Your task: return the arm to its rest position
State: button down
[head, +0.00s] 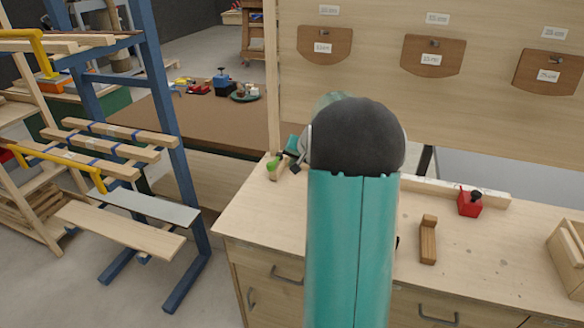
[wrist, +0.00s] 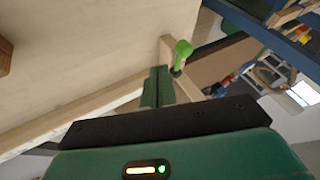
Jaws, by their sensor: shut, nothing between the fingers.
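My arm (head: 350,240), teal with a dark grey rounded joint, rises through the middle of the head view over the workbench (head: 265,215). My gripper (wrist: 157,88) shows in the wrist view as two dark green fingers close together, shut with nothing between them. In the head view its end is mostly hidden behind the arm joint. A bright green object (wrist: 182,52) with a dark tip appears just beyond the fingers in the wrist view; contact is not visible. It also shows at the bench's back left corner in the head view (head: 273,165).
A blue rack (head: 165,120) holding wooden slats stands at the left. A panel (head: 380,60) with brown labelled pockets stands behind the bench. A wooden block (head: 429,240), a red object (head: 469,203) and a wooden box (head: 568,255) sit on the bench's right side.

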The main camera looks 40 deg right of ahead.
jog(key=shift+a+v, duration=0.15)
jog(key=shift+v, duration=0.85)
jog(key=shift+a+v, duration=0.1)
jog(key=shift+v, duration=0.9)
jog(key=shift+w+r, duration=0.1)
jog(key=shift+w, duration=0.05)
jog(key=s+a+r+n+g+y, duration=0.1)
jog(key=s+a+r+n, duration=0.2)
jog(key=a, duration=1)
jog(key=s+a+r+n+y, duration=0.1)
jog(key=a+r+n, duration=0.3)
jog(key=a, duration=0.8)
jog(key=s+a+n, duration=0.3)
jog(key=s+a, duration=1.2)
jog(key=s, duration=0.1)
jog(key=shift+s+f+n+g+h, duration=0.2)
jog(key=shift+n+g+h, duration=0.2)
jog(key=shift+d, duration=0.2)
